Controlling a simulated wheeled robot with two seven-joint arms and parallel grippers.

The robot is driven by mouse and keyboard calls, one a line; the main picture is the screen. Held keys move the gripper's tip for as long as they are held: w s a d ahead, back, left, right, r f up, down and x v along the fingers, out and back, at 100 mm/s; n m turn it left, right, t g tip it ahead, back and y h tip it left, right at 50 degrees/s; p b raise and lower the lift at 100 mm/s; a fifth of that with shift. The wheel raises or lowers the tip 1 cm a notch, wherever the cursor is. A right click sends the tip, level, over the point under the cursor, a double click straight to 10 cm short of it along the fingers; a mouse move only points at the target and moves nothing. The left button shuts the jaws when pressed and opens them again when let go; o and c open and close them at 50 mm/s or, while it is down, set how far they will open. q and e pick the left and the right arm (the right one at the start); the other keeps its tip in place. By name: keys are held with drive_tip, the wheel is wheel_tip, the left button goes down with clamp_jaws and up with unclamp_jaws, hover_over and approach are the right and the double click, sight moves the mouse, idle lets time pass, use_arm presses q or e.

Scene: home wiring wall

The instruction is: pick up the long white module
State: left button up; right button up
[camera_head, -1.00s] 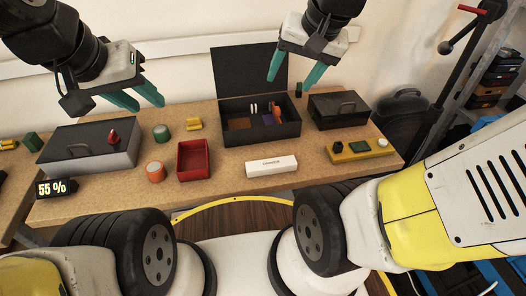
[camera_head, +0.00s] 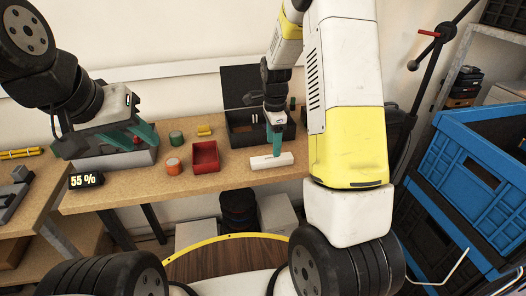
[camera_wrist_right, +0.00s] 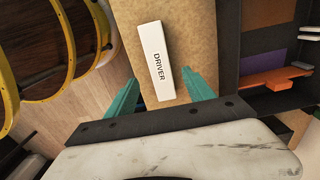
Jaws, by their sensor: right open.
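The long white module (camera_head: 271,160) lies on the wooden workbench near its front edge. In the right wrist view the module (camera_wrist_right: 156,62) shows the word DRIVER along its top. My right gripper (camera_head: 275,145) is above the module in the head view. In the right wrist view the teal fingers of my right gripper (camera_wrist_right: 157,90) are spread apart, with the module's near end between and beyond them. Nothing is held; whether the fingers touch the module cannot be told. My left gripper (camera_head: 148,140) hangs over the left part of the bench, its teal fingers overlapping in the view.
A red bin (camera_head: 206,158), an orange roll (camera_head: 173,166) and a green roll (camera_head: 177,138) stand left of the module. An open black toolbox (camera_head: 241,128) is behind it. My right arm hides the bench's right part. Blue crates (camera_head: 480,165) stand at right.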

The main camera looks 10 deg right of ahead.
sight(272, 158)
drive_tip(key=f, duration=0.6)
drive_tip(key=shift+a+f, duration=0.2)
drive_tip(key=shift+f, duration=0.05)
clamp_jaws()
